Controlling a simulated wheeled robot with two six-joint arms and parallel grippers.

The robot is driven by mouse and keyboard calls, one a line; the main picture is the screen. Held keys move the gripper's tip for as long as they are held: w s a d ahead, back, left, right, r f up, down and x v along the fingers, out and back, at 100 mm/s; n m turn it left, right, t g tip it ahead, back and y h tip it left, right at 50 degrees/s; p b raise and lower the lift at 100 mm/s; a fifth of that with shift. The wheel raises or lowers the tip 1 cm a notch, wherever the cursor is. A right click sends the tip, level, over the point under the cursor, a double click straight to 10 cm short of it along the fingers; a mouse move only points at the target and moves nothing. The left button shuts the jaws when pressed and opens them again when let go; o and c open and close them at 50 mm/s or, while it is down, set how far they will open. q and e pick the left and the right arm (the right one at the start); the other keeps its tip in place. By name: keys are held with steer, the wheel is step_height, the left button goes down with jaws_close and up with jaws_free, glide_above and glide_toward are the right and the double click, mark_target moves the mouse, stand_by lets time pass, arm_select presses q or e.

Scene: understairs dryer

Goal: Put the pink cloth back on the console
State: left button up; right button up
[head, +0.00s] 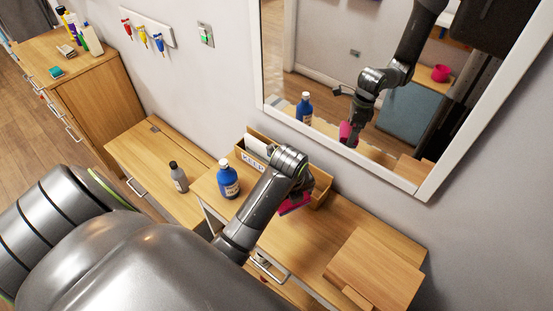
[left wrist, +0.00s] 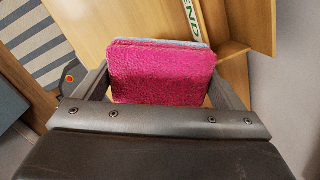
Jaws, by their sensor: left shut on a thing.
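The pink cloth (head: 293,206) shows as a small patch below my left wrist in the head view. In the left wrist view the folded pink cloth (left wrist: 160,78), with a blue-grey layer at its far edge, sits between the two fingers of my left gripper (left wrist: 165,90). The left gripper is shut on it. The wooden console (head: 305,245) lies below; I cannot tell whether the cloth touches it. My left arm hides part of the cloth and the fingertips. My right gripper is not in view.
A wooden letter box (head: 322,188) stands against the wall beside the cloth. A framed mirror (head: 430,180) hangs above.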

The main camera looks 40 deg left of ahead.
arm_select(q)
steer(key=shift+n+g+h, duration=0.3)
steer(key=shift+n+g, duration=0.1)
steer(key=shift+g, duration=0.5)
steer(key=s, duration=0.1)
steer(key=s+a+p, duration=0.1)
steer(key=s+p, duration=0.1)
steer(key=shift+s+a, duration=0.35)
steer(key=shift+s, duration=0.05)
steer(key=shift+s+f, duration=0.2)
steer(key=p, duration=0.2)
glide_toward(277, 227)
step_height(277, 227, down, 5)
steer(key=shift+f, duration=0.6)
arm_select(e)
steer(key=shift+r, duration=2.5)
arm_select(q)
steer(key=shift+f, duration=0.15)
steer(key=o, duration=0.6)
step_height(277, 227, up, 12)
steer(key=shift+r+b, duration=0.15)
steer(key=shift+b, duration=1.1)
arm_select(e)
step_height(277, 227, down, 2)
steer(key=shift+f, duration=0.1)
